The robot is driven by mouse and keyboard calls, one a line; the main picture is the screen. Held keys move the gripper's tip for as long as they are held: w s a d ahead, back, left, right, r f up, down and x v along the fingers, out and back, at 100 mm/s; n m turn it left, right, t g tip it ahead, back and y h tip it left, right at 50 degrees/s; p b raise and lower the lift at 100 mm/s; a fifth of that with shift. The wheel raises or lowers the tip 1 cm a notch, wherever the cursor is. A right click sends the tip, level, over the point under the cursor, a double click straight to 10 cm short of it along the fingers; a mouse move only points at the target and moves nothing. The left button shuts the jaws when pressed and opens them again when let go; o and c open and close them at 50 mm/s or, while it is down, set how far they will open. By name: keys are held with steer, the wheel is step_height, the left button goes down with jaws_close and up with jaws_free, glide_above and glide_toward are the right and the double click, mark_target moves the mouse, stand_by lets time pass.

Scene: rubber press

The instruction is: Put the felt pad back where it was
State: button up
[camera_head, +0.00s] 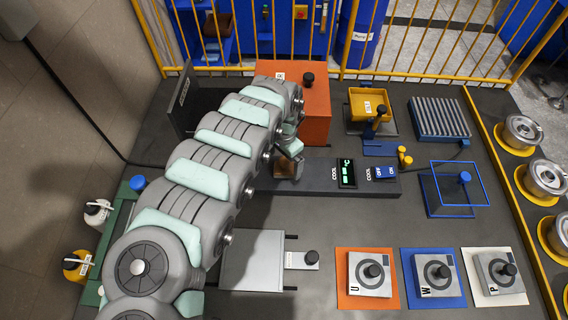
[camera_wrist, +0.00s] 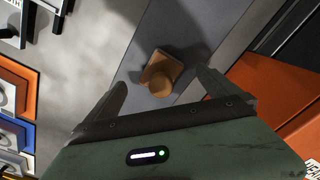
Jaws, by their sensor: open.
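A small brown pad with a round knob, which appears to be the felt pad (camera_wrist: 172,66), shows in the wrist view. It appears to rest on a grey strip. My gripper (camera_wrist: 161,84) is open, its two fingers apart on either side of the pad's knob in the picture, with no visible contact. I cannot tell the exact height gap. In the head view my gripper (camera_head: 289,158) is at the left part of the dark console, next to the orange box, and my arm hides much around it.
The orange box (camera_head: 312,108) stands close behind my gripper. The console (camera_head: 320,176) carries a green display and a blue switch. Several knobbed blocks sit on coloured mats (camera_head: 343,299) at the front. A yellow tray (camera_head: 367,96) stands at the back.

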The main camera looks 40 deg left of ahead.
mark_target(284, 160)
step_height(284, 160, up, 10)
steer(key=shift+f+p, duration=0.25)
steer(key=shift+p, duration=0.35)
